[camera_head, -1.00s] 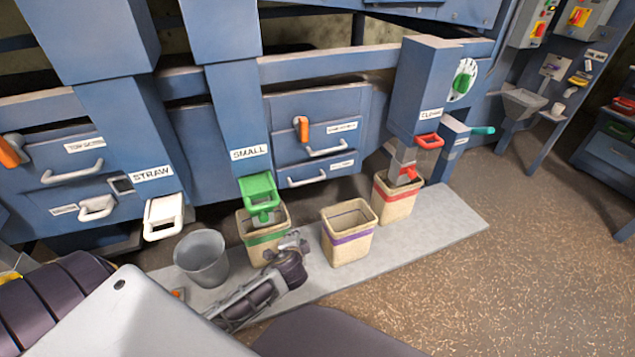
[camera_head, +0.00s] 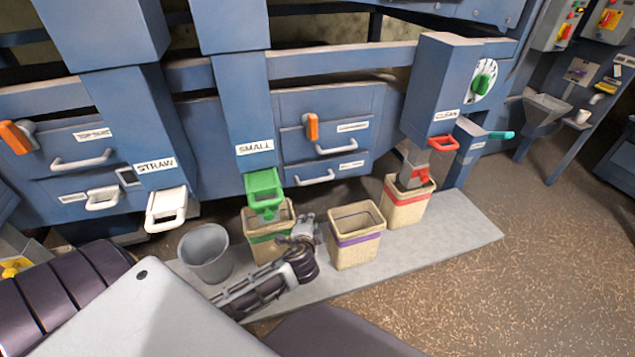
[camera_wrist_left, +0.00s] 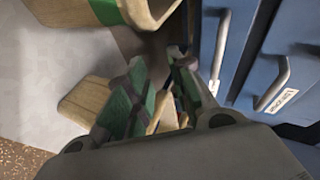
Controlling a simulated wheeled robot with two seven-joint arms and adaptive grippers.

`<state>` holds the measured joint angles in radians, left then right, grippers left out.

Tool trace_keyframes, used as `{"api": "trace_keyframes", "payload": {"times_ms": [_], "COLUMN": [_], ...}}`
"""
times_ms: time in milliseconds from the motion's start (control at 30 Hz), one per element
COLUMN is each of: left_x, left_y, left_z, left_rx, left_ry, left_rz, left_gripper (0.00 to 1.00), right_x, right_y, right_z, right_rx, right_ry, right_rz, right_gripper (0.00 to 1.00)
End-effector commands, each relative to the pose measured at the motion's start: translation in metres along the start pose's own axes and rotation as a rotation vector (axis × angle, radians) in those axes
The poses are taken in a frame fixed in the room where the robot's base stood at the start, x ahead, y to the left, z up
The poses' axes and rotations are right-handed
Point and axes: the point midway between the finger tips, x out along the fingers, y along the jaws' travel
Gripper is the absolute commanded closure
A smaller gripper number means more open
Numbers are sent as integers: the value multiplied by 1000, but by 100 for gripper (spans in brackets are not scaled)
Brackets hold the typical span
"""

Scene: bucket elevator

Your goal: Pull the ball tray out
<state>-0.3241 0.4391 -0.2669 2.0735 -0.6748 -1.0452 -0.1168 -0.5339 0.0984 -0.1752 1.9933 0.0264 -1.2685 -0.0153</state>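The blue machine front has a lower right drawer with a white handle (camera_head: 314,178); its small label is too blurred to read, so I cannot tell for sure which drawer is the ball tray. Above it is another drawer with a white handle (camera_head: 336,147) and an orange lever (camera_head: 312,127). My left gripper (camera_head: 304,227) is low between the green-banded and purple-banded bags, below the drawers and apart from them. In the left wrist view its green-padded fingers (camera_wrist_left: 158,88) are open and empty, with two white handles (camera_wrist_left: 221,50) (camera_wrist_left: 275,84) to their right. My right gripper is not in view.
A green-banded bag (camera_head: 262,242), a purple-banded bag (camera_head: 356,238), a red-banded bag (camera_head: 405,208) and a grey bucket (camera_head: 204,262) stand on the grey slab (camera_head: 455,228). A green chute (camera_head: 264,188) juts out left of the drawers. The floor at right is clear.

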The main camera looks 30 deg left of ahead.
Motion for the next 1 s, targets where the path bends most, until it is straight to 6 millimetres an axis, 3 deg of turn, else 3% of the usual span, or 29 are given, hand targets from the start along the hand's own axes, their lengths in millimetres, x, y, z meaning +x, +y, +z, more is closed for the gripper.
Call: {"api": "trace_keyframes", "payload": {"times_ms": [500,1000], "left_x": [-6,-6], "left_y": [-63,-67], "left_z": [-29,-30], "left_rx": [178,185], "left_ry": [91,93], "left_rz": [-258,-269], "left_gripper": [77,77], "right_x": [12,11], "right_y": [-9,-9], "right_z": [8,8], "right_rx": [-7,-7], "right_ry": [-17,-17], "right_rz": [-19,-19], "right_gripper": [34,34]}}
